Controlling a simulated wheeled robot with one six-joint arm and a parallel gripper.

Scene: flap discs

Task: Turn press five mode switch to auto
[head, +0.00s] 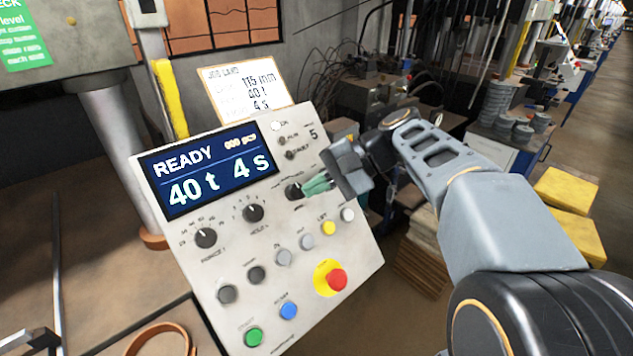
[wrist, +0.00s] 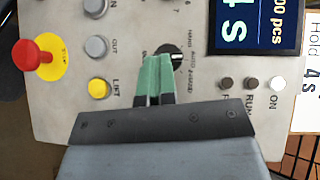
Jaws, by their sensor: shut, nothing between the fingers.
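The press control panel (head: 315,245) carries the number 5 and a lit display (head: 208,168) reading READY, 40 t, 4 s. The mode switch (head: 293,191) is a black rotary knob right of the hold knob. In the wrist view the mode switch (wrist: 177,58) has HAND and AUTO printed beside it; its exact setting is hard to read. My gripper (head: 308,187) has green fingers, shut and empty, with their tips at the knob. In the wrist view my gripper (wrist: 155,62) is just left of the knob and partly covers it; contact cannot be told.
A red emergency button (head: 336,280) on a yellow base and a yellow lift button (head: 328,228) sit below the switch. Green (head: 253,336) and blue (head: 288,311) buttons are at the panel's lower edge. A job card (head: 245,88) stands above the panel.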

